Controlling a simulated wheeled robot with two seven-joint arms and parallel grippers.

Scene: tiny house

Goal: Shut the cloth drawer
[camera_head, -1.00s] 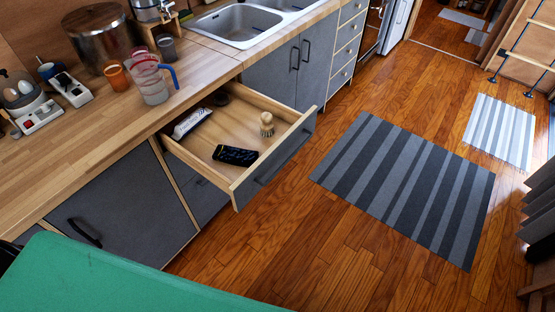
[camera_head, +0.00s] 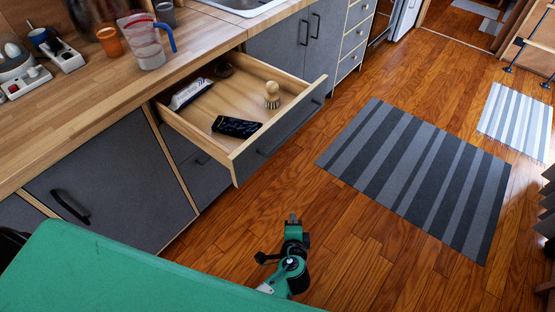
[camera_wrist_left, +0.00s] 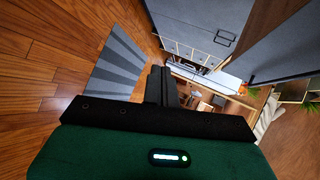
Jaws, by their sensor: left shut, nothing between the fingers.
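The drawer (camera_head: 316,99) is pulled well out from under the wooden counter. It has a pale wood box and a dark grey front with a dark bar handle. Inside lie a dark patterned item (camera_head: 236,127), a white packet (camera_head: 190,93), a small wooden brush (camera_head: 272,95) and a dark round item at the back. My left gripper (camera_head: 292,217) is low over the floor, in front of the drawer and apart from it. It is shut and empty; its dark fingers show in the left wrist view (camera_wrist_left: 161,86). My right gripper is not in view.
Grey cabinet doors (camera_head: 112,180) stand left of the drawer. The counter (camera_head: 100,102) holds a measuring jug (camera_head: 146,43) and an orange cup (camera_head: 110,41). A striped grey rug (camera_head: 420,178) lies right of the drawer. Bare wooden floor lies in front.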

